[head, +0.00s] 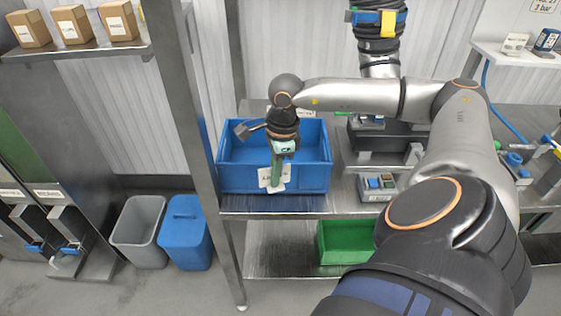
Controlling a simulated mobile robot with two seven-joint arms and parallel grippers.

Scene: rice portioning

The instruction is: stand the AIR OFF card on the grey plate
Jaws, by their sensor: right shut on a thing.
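My right gripper (283,150) is in front of the blue bin (321,178), over its front wall. It is shut on a narrow green thing (276,173) that hangs down in front of pale, label-like patches (265,178). I cannot tell whether this is the AIR OFF card; no lettering on it is readable. No grey plate can be picked out for certain. My left gripper is not in view.
A steel bench (270,203) carries the bin and grey devices (377,187) to its right. A steel post (190,110) stands left of the bin. A green crate (345,241) is below. A white shelf (510,56) at upper right holds small boxes or cards.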

